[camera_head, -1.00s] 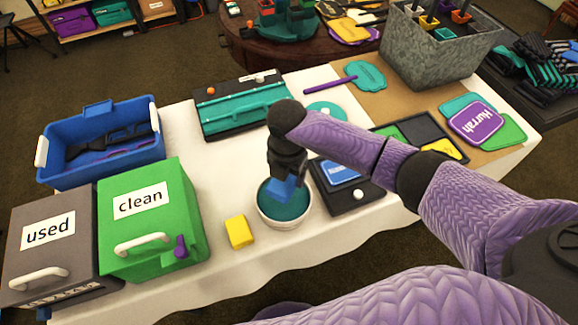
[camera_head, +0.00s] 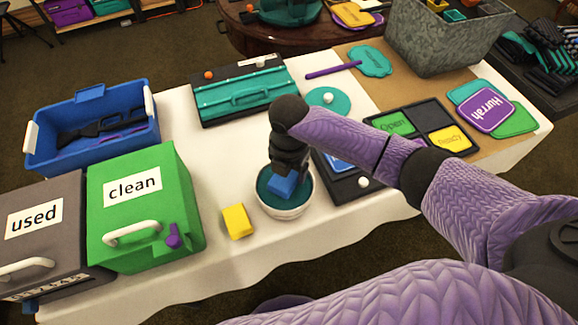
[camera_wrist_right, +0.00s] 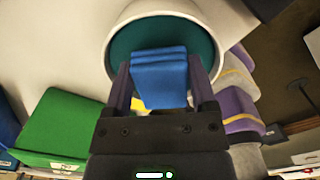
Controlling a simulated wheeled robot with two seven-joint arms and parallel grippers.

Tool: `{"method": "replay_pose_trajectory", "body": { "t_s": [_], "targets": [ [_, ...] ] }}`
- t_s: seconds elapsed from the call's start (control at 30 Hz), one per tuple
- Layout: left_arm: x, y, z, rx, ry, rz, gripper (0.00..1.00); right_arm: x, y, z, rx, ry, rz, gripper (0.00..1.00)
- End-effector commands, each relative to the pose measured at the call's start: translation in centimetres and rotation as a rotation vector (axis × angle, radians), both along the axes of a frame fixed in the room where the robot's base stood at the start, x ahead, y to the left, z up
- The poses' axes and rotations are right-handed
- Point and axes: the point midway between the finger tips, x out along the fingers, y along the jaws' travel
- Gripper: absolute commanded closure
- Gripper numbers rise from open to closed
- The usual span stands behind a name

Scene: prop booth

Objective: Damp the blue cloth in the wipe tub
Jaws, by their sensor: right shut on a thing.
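The blue cloth (camera_head: 283,186) is a folded block held in my right gripper (camera_head: 287,172), over the wipe tub (camera_head: 285,211). The tub is a round white bowl with a teal inside. In the right wrist view the cloth (camera_wrist_right: 159,78) sits between the two fingers of the gripper (camera_wrist_right: 160,85), in front of the tub's teal inside; the tub's white rim (camera_wrist_right: 112,38) curves around it. I cannot tell whether the cloth touches the bottom of the tub. My left gripper is not in view.
A yellow block (camera_head: 238,221) stands just left of the tub. The green "clean" box (camera_head: 150,215) and grey "used" box (camera_head: 45,235) are farther left, with a blue bin (camera_head: 95,125) behind. A dark tray (camera_head: 350,190) lies close right of the tub.

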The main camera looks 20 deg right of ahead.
Motion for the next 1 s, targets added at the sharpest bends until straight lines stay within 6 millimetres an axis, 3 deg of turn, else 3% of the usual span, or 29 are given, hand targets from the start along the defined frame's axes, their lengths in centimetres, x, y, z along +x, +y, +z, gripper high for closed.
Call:
{"method": "replay_pose_trajectory", "body": {
  "t_s": [0.3, 1.0],
  "targets": [
    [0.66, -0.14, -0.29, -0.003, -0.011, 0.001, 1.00, -0.01, 0.01, -0.41, 0.000, 0.000, 0.000, 0.75],
    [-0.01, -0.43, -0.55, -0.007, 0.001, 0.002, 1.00, -0.01, 0.01, -0.95, 0.000, 0.000, 0.000, 0.75]
  ]
}}
